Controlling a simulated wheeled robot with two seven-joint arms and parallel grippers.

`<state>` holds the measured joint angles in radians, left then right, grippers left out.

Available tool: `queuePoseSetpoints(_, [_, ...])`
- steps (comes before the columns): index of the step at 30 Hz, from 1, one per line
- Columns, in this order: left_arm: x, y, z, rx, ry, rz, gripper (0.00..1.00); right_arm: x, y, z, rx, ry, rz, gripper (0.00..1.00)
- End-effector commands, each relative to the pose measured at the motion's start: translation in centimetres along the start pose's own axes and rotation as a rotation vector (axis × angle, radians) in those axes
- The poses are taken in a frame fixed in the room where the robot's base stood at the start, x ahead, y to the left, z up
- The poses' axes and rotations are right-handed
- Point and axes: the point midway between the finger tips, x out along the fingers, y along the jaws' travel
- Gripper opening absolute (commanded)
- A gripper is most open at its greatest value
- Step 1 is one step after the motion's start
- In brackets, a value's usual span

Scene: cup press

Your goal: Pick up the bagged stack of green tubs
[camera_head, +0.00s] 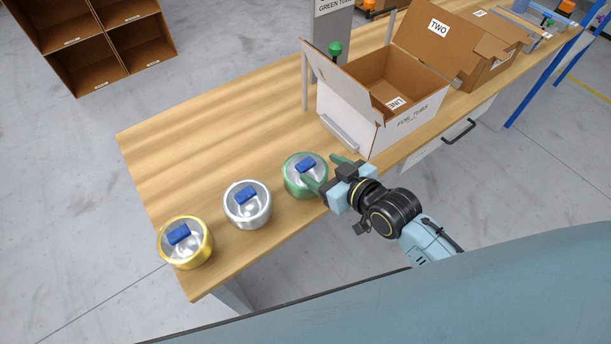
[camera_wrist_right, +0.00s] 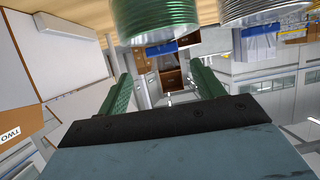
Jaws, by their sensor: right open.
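The bagged stack of green tubs (camera_head: 293,184) stands on the wooden table, wrapped clear on top with a blue clip. Its ribbed green side also shows at the top of the right wrist view (camera_wrist_right: 155,14). My right gripper (camera_head: 319,165) is open and empty at the stack's right side. One finger overlaps the stack's edge in the head view; I cannot tell whether it touches. In the right wrist view the two green fingers (camera_wrist_right: 160,66) are spread, with the stack beyond them. My left gripper is not in view.
A silver stack (camera_head: 247,212) and a gold stack (camera_head: 186,250) stand to the left. An open carton (camera_head: 390,125) marked for tubs stands close on the right, with a grey bar (camera_head: 339,133) beside it. The table's back left is clear.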

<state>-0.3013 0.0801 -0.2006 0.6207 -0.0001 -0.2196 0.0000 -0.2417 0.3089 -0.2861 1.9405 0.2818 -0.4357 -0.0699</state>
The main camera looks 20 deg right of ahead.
Motion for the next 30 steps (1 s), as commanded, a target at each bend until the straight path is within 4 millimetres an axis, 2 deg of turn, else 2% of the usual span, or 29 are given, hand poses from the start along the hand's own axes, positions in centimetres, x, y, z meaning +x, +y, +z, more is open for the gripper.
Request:
queuePoseSetpoints(3, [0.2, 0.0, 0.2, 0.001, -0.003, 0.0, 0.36, 1.9, 0.0, 0.0, 0.001, 0.001, 0.0, 0.67])
queuePoseSetpoints(10, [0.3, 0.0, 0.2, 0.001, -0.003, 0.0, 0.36, 3.6, -0.2, -0.1, 0.002, 0.001, 0.0, 0.67])
queuePoseSetpoints(18, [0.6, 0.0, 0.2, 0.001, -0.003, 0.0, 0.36, 7.4, -0.6, -0.1, 0.001, 0.0, 0.0, 0.67])
queuePoseSetpoints(22, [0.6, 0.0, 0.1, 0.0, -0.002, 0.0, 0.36, 8.1, -0.6, -0.1, 0.0, 0.0, 0.0, 0.67])
queuePoseSetpoints(28, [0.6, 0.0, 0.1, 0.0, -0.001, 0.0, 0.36, 8.1, -0.6, -0.2, 0.0, 0.0, 0.0, 0.67])
queuePoseSetpoints(30, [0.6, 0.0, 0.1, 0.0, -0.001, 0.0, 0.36, 8.1, -0.6, -0.2, 0.0, 0.0, 0.0, 0.59])
